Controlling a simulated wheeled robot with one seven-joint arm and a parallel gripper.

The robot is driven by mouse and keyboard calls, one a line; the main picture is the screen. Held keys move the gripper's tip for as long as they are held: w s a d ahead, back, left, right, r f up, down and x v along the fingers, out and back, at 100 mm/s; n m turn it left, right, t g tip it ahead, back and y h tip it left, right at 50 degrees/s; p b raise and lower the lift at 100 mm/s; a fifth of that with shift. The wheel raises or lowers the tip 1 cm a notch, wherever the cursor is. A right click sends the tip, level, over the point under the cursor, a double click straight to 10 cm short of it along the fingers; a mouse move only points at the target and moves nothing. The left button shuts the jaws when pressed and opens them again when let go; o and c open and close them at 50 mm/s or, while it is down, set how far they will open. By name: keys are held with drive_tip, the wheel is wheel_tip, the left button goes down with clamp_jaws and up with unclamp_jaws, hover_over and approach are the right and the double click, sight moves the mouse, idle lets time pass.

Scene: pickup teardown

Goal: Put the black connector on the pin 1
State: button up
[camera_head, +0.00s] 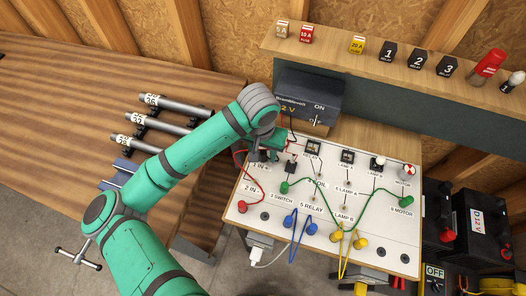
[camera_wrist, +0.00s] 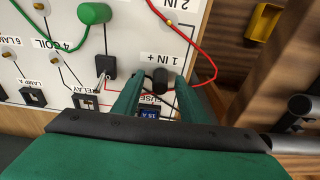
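A black connector (camera_wrist: 160,78) stands at the label "1 IN +" (camera_wrist: 162,58) on the white panel, as my wrist view shows. My gripper (camera_wrist: 160,86) is around it, one green finger on each side, with what looks like a narrow gap to each finger. The connector's foot and the pin under it are hidden, so I cannot tell whether it is seated. In the head view my gripper (camera_head: 262,150) is at the panel's upper left corner. A red wire (camera_wrist: 212,55) curves past the right finger and in behind the connector.
The white panel (camera_head: 300,245) carries a red connector (camera_head: 242,206) at "2 IN", green (camera_head: 284,187), blue and yellow plugs with wires, switches and lamps. A dark power box (camera_head: 310,92) stands behind my gripper. Grey rods (camera_head: 180,106) lie on the wooden bench at left.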

wheel_tip(320, 180, up, 11)
drive_tip(key=s, duration=0.1)
drive_tip(key=shift+a, duration=0.25)
drive_tip(key=shift+s+f, duration=0.1)
drive_tip(key=shift+f, duration=0.05)
